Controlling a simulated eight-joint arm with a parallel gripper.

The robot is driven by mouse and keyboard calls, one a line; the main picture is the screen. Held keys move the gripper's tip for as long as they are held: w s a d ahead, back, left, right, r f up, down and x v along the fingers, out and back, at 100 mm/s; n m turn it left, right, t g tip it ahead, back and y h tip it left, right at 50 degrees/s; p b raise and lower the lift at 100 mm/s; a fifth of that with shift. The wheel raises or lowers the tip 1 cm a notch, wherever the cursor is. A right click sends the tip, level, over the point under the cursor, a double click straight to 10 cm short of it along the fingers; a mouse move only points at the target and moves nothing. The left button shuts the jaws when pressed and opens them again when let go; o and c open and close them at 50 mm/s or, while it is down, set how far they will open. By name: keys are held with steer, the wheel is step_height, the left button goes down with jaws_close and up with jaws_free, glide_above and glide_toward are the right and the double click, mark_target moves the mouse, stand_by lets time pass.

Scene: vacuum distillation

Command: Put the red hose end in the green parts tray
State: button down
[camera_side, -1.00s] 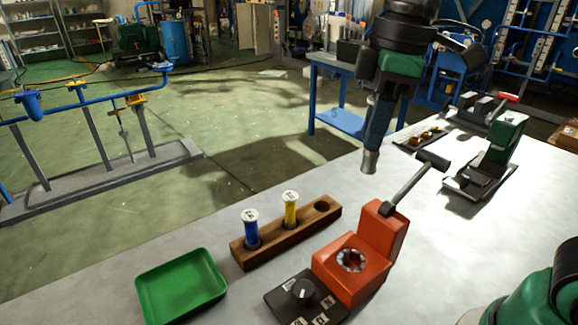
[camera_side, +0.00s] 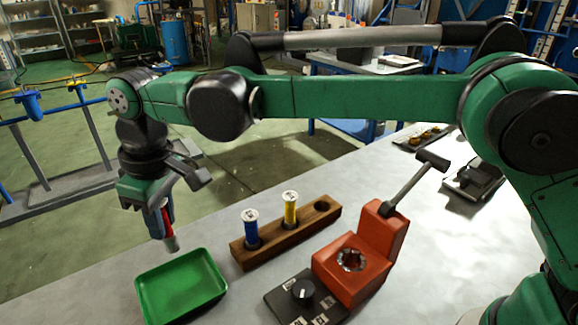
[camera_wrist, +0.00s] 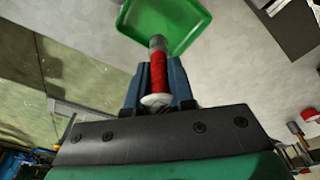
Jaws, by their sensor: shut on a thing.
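My gripper (camera_side: 162,222) is shut on the red hose end (camera_side: 168,232), which has a grey metal tip pointing down. I hold it in the air above the green parts tray's (camera_side: 150,314) back edge, and the tray looks empty. In the wrist view, the red hose end (camera_wrist: 158,72) with its white cap sits between the blue fingers of my gripper (camera_wrist: 156,85). Its metal tip overlaps the near edge of the green tray (camera_wrist: 190,12) in that view.
A wooden rack (camera_side: 290,239) right of the tray holds a blue hose end (camera_side: 251,229) and a yellow hose end (camera_side: 290,208); its right hole is empty. An orange-red crimping device (camera_side: 352,272) with a lever and a black dial box (camera_side: 300,297) stand further right.

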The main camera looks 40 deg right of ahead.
steer(key=shift+a+f, duration=0.15)
steer(key=shift+f, duration=1.35)
steer(key=shift+a+f, duration=0.2)
steer(key=shift+f, duration=1.3)
steer(key=shift+a+f, duration=0.15)
steer(key=shift+f, duration=1.35)
steer(key=shift+f, duration=0.1)
steer(key=c, duration=0.8)
jaws_free()
steer(key=shift+o, duration=0.2)
